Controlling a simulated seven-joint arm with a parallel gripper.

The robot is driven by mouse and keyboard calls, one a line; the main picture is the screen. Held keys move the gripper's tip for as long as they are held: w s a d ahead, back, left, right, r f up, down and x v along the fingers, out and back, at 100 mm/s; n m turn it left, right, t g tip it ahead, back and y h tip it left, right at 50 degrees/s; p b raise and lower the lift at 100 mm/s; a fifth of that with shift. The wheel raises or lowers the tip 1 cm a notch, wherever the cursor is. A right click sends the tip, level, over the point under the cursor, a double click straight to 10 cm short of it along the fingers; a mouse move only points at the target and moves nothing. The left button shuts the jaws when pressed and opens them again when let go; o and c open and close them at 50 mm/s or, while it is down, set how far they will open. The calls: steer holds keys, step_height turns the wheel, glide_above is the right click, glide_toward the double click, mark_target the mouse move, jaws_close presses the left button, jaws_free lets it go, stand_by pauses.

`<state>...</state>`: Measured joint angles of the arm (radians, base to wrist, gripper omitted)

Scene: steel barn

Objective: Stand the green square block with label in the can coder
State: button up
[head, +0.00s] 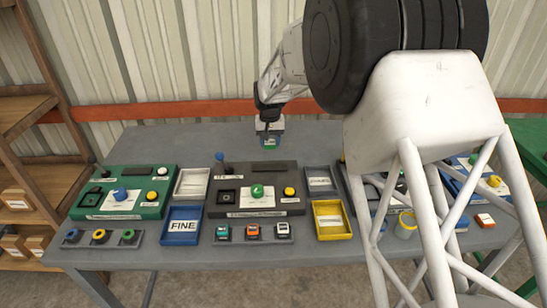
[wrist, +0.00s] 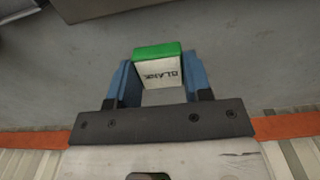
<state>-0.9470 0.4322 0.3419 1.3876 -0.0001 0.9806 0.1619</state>
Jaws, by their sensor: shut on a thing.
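My gripper (wrist: 158,82) is shut on the green square block (wrist: 158,50), whose white label reads "BLANK" in the wrist view. In the head view my gripper (head: 270,134) holds the block (head: 271,143) near the back edge of the table, behind the dark console. Whether the block touches the table is unclear. Several consoles stand on the table: a green one (head: 95,208), a dark one (head: 289,209) and others at the right, partly behind my arm. Their name strips are too small to read, so I cannot tell which is the can coder.
A blue "FINE" tray (head: 181,238), a yellow tray (head: 332,234), a white tray (head: 191,174) and a grey tray (head: 318,190) sit between consoles. A rack with small blocks (head: 272,241) and a rack with rings (head: 75,246) lie in front. The table's back strip is clear.

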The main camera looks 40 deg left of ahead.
mark_target(270, 142)
steer(key=shift+f, duration=0.7)
steer(key=shift+f, duration=2.5)
steer(key=shift+f, duration=0.15)
steer(key=o, duration=0.9)
steer(key=shift+r, duration=6.15)
